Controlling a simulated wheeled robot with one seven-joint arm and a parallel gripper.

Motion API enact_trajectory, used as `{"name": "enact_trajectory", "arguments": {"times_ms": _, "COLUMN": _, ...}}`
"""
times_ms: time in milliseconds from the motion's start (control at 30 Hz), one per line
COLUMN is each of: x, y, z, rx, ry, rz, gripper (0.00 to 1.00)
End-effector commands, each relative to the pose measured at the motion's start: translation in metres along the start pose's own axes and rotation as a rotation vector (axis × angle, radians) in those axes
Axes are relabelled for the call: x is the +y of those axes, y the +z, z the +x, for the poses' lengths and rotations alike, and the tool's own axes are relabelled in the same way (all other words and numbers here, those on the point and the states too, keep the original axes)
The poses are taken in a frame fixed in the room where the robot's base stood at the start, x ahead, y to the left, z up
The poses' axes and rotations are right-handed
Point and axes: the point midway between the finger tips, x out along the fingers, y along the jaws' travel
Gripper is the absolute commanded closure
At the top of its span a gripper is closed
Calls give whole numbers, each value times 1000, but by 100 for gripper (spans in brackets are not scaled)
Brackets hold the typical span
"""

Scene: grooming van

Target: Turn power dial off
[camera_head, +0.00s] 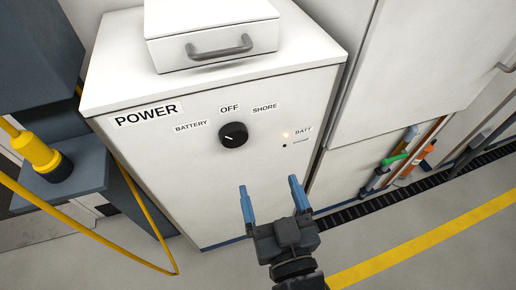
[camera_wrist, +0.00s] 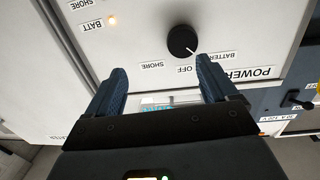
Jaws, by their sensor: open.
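The black power dial (camera_head: 233,135) is on the white cabinet front (camera_head: 215,170), under the labels BATTERY (camera_head: 190,126), OFF (camera_head: 229,109) and SHORE (camera_head: 265,107). Its white mark points left, toward the BATTERY side. A small light by BATT (camera_head: 286,135) glows. My gripper (camera_head: 269,185) is open and empty, below and right of the dial, its blue fingers apart. In the wrist view the dial (camera_wrist: 182,41) appears upside down, beyond the open fingers of my gripper (camera_wrist: 161,66) and not touched by them.
A white lidded box (camera_head: 212,45) with a grey handle sits on the cabinet top. A yellow cable (camera_head: 148,212) and plug (camera_head: 38,152) are at left. Coloured-handled tools (camera_head: 395,160) stand at right. A yellow stripe (camera_head: 430,240) crosses the floor.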

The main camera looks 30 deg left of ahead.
Motion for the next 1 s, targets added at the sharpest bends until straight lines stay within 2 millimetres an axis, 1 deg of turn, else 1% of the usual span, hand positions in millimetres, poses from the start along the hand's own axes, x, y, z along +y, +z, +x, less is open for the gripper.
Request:
{"name": "enact_trajectory", "arguments": {"times_ms": 33, "x": -12, "y": -3, "z": 14, "rx": 11, "ry": -29, "rz": -2, "gripper": 14}}
{"name": "enact_trajectory", "arguments": {"times_ms": 100, "x": -22, "y": -6, "z": 25, "rx": 18, "ry": -55, "rz": -4, "gripper": 14}}
{"name": "enact_trajectory", "arguments": {"times_ms": 200, "x": -30, "y": -10, "z": 35, "rx": 23, "ry": -74, "rz": -7, "gripper": 14}}
{"name": "enact_trajectory", "arguments": {"times_ms": 367, "x": -32, "y": -13, "z": 52, "rx": 25, "ry": -78, "rz": -7, "gripper": 14}}
{"name": "enact_trajectory", "arguments": {"times_ms": 600, "x": -35, "y": -14, "z": 89, "rx": 25, "ry": -77, "rz": -6, "gripper": 14}}
{"name": "enact_trajectory", "arguments": {"times_ms": 700, "x": -36, "y": -13, "z": 100, "rx": 24, "ry": -77, "rz": -6, "gripper": 14}}
{"name": "enact_trajectory", "arguments": {"times_ms": 833, "x": -36, "y": -13, "z": 110, "rx": 24, "ry": -77, "rz": -6, "gripper": 14}}
{"name": "enact_trajectory", "arguments": {"times_ms": 1000, "x": -36, "y": -12, "z": 113, "rx": 25, "ry": -76, "rz": -6, "gripper": 14}}
